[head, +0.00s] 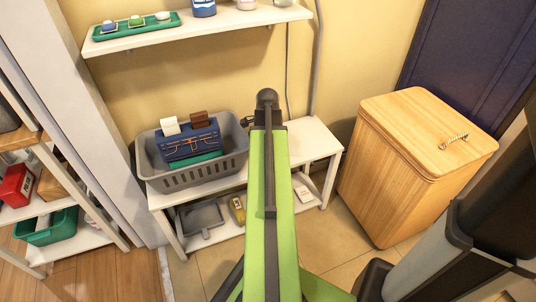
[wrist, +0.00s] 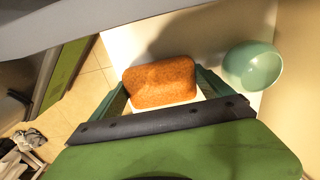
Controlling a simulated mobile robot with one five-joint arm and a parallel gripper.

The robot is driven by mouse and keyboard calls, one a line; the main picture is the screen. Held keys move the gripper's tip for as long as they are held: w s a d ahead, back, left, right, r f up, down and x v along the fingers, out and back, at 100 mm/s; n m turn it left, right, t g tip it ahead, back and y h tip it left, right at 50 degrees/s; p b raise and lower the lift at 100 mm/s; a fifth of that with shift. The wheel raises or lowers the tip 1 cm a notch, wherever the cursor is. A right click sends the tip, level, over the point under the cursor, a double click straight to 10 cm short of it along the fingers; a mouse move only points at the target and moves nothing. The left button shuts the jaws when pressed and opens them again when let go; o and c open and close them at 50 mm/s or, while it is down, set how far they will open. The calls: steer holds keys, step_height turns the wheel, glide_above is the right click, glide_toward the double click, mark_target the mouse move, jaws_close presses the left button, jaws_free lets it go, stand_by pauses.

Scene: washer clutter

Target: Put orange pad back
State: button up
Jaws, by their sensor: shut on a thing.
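The orange pad (wrist: 160,82), a rounded block with a rough surface, sits between the green fingers of my gripper (wrist: 160,85) in the wrist view. The fingers are shut on its two short sides. A white surface lies below and behind the pad, with a dark shadow on it. I cannot tell whether the pad touches that surface. In the head view my green arm reaches over the white bench (head: 312,142) and hides the gripper and the pad.
A pale green bowl (wrist: 252,67) stands right of the pad. In the head view, a grey basket (head: 205,178) with a blue caddy (head: 190,143) stands left of my arm. A wooden hamper (head: 385,165) stands right. A wall shelf (head: 215,24) hangs above.

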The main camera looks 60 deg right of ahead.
steer(key=shift+f, duration=0.2)
steer(key=o, duration=0.9)
steer(key=shift+r, duration=0.1)
step_height(320, 180, up, 12)
steer(key=p, duration=1.2)
steer(key=shift+r, duration=0.1)
steer(key=shift+s, duration=0.1)
